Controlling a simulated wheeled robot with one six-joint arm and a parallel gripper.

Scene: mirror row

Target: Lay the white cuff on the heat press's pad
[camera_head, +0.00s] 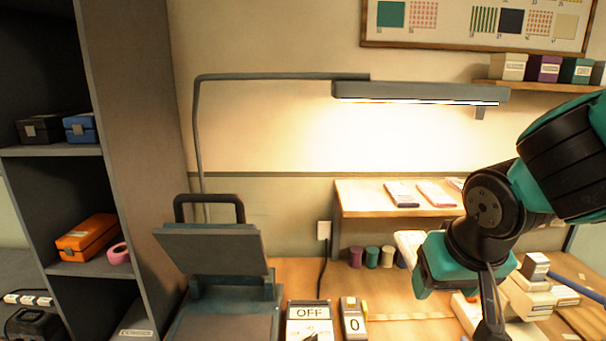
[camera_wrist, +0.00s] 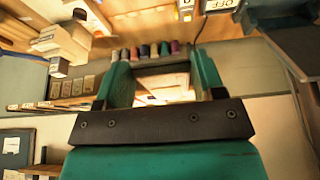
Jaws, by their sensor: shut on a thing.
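The heat press (camera_head: 212,250) stands at the lower left of the head view, its handled upper plate raised and tilted back. Its dark lower pad (camera_head: 222,326) looks bare where it shows; the picture's edge cuts it off. My gripper (camera_wrist: 162,82) is shut on a pale band between its teal fingers in the wrist view, which looks like the white cuff (camera_wrist: 162,69). In the head view a white piece, apparently the same cuff (camera_head: 408,241), shows beyond my teal gripper body, over the table right of the press. The gripper body hides most of it.
An OFF sign (camera_head: 309,312) and a 0 counter (camera_head: 353,320) stand right of the press. Thread spools (camera_head: 372,257) line the table's back under a low shelf (camera_head: 365,197). White boxes (camera_head: 530,295) crowd the right. A tall shelf unit (camera_head: 135,150) stands left.

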